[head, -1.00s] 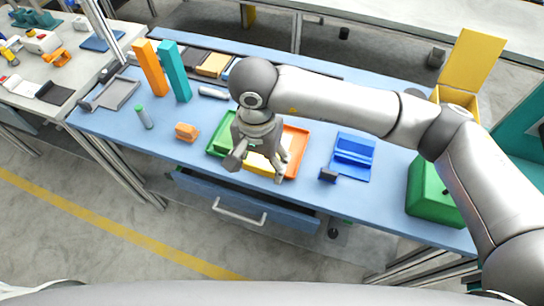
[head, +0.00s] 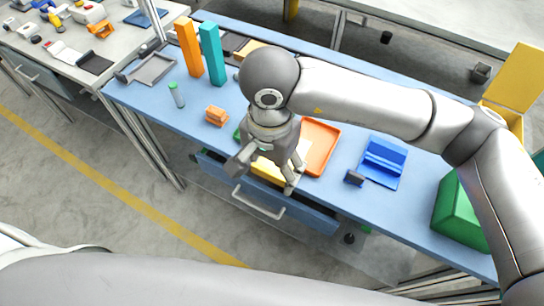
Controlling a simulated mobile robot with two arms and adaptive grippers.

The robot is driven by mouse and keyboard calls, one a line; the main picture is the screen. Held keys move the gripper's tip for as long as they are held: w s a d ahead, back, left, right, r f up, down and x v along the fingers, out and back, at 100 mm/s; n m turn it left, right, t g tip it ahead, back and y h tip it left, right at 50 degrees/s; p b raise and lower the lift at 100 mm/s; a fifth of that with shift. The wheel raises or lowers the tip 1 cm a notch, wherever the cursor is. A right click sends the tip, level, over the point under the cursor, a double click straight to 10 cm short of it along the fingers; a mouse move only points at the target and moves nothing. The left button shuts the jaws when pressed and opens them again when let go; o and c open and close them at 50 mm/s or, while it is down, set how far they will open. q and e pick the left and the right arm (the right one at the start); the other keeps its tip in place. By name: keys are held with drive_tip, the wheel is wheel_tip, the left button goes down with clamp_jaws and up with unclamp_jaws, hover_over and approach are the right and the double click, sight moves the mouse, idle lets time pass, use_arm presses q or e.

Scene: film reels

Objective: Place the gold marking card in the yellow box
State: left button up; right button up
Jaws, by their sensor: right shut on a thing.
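My right gripper (head: 266,176) points down over the front middle of the blue table, above a yellow tray (head: 272,172) between a green tray and an orange tray. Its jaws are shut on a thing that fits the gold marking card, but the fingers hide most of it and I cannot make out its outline. The yellow box (head: 516,122) stands at the far right of the table with its lid raised, partly hidden behind my right arm. The gripper is well to the left of the box. My left gripper is not in view.
An orange tray (head: 320,148) lies right of the gripper, then a blue stand (head: 383,162) and a green bin (head: 460,215). Tall orange (head: 189,46) and teal (head: 211,54) blocks stand at the back left. A drawer (head: 262,195) sticks out below the front edge.

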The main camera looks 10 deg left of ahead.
drive_tip(key=w+d+n, duration=0.2)
drive_tip(key=d+n, duration=0.1)
drive_tip(key=d, duration=2.2)
drive_tip(key=shift+w+f+n, duration=0.25)
drive_tip(key=shift+w+n, duration=0.05)
drive_tip(key=shift+w, duration=0.05)
